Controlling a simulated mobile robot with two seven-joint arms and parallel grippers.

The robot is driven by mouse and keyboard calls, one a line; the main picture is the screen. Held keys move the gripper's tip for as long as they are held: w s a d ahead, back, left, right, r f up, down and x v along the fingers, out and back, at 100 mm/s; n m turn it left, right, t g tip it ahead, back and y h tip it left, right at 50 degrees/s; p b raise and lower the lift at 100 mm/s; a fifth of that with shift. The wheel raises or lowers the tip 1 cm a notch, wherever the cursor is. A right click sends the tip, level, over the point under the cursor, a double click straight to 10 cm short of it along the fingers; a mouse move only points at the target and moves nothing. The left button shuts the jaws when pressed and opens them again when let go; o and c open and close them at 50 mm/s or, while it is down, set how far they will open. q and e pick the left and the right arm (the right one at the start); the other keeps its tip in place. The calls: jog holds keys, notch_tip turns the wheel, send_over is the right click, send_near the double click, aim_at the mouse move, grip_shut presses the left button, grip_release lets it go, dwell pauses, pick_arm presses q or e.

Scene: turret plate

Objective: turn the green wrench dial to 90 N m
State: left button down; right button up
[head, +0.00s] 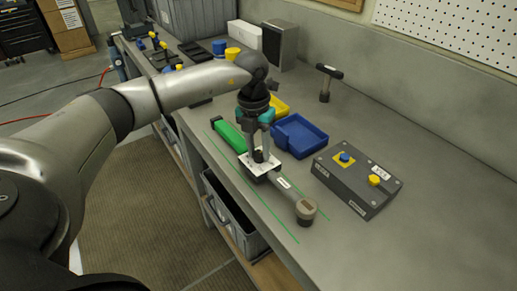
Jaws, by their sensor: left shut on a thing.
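The wrench lies along the bench edge. Its green handle (229,136) points to the back left, and its grey round head (306,209) is at the front right. A white plate (262,172) with dark marks sits at its middle, under a small dark dial knob (258,156). My left gripper (259,150) points down over this plate and is shut on the dial knob. The fingers partly hide the knob, and the dial's numbers are too small to read. My right gripper is not in view.
Right of the wrench are a blue tray (301,136) and a dark control box (356,180) with blue and yellow buttons. A yellow tray (279,107) is behind my gripper. A T-handled tool (325,83) stands farther back. The bench's front right is clear.

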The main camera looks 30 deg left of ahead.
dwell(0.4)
pick_arm(q)
jog(key=c, duration=0.5)
grip_release()
jog(key=r, duration=1)
jog(key=a+r, duration=0.1)
jog(key=r, duration=0.4)
jog(key=shift+s+a+r+p, duration=0.1)
jog(key=shift+r+p, duration=0.05)
jog(key=shift+p, duration=0.15)
